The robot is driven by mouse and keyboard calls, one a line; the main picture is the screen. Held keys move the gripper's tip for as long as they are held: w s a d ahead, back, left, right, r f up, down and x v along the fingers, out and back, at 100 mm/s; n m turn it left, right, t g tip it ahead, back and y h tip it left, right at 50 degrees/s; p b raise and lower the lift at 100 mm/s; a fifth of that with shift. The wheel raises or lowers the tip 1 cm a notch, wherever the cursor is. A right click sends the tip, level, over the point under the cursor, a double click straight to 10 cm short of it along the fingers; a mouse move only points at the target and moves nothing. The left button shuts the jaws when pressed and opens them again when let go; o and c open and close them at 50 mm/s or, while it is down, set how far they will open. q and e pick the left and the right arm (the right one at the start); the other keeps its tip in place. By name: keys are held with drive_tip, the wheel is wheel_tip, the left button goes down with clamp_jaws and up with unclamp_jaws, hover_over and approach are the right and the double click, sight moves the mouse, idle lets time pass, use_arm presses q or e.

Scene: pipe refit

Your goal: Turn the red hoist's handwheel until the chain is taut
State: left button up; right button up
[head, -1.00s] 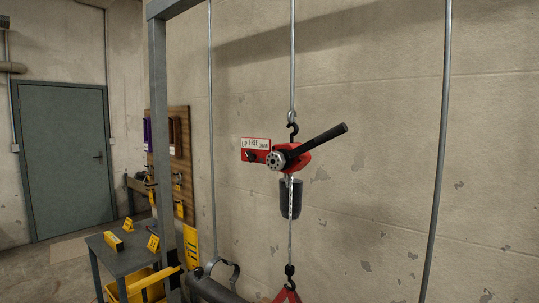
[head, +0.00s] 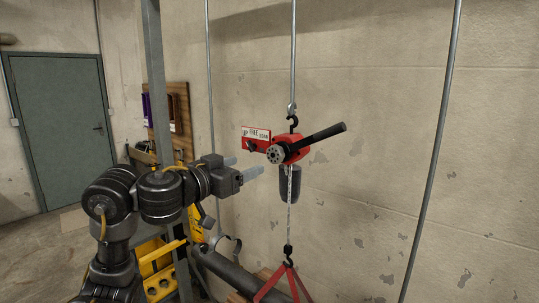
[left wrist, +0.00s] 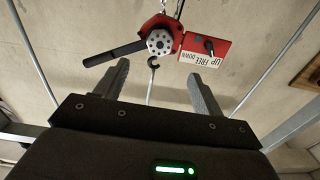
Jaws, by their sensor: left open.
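The red hoist (head: 296,146) hangs by its black top hook from a rod in front of the wall, with a black lever (head: 325,132) slanting up to the right. Its round, pale handwheel (head: 274,154) with dark holes faces out on its left side. The chain (head: 290,214) runs down from the hoist to a lower hook (head: 289,250) on a red sling (head: 272,284); I cannot tell how tight it is. My left gripper (head: 256,167) is open and empty, left of the handwheel and apart from it. In the left wrist view the handwheel (left wrist: 159,41) shows upside down beyond the fingers. My right gripper is not in view.
A red plate with an UP/FREE/DOWN label (head: 256,133) and a black knob sits left of the handwheel. A black chain bag (head: 290,183) hangs below the hoist. Vertical rods (head: 437,150) hang on both sides. A grey post (head: 154,80) stands left, and a dark pipe (head: 228,270) lies below.

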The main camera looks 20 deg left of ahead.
sight(273, 156)
use_arm(q)
drive_tip(key=shift+x, duration=5.5)
drive_tip(key=shift+f, duration=0.1)
drive_tip(key=shift+a, duration=0.1)
drive_tip(key=c, duration=1)
drive_tip(key=m, duration=0.2)
drive_tip(key=shift+m, duration=0.4)
drive_tip(key=m, duration=0.3)
drive_tip(key=shift+m, duration=0.3)
drive_tip(key=m+b, duration=0.2)
drive_tip(key=m, duration=0.4)
drive_tip(key=shift+b, duration=0.3)
drive_tip(key=shift+m, duration=0.3)
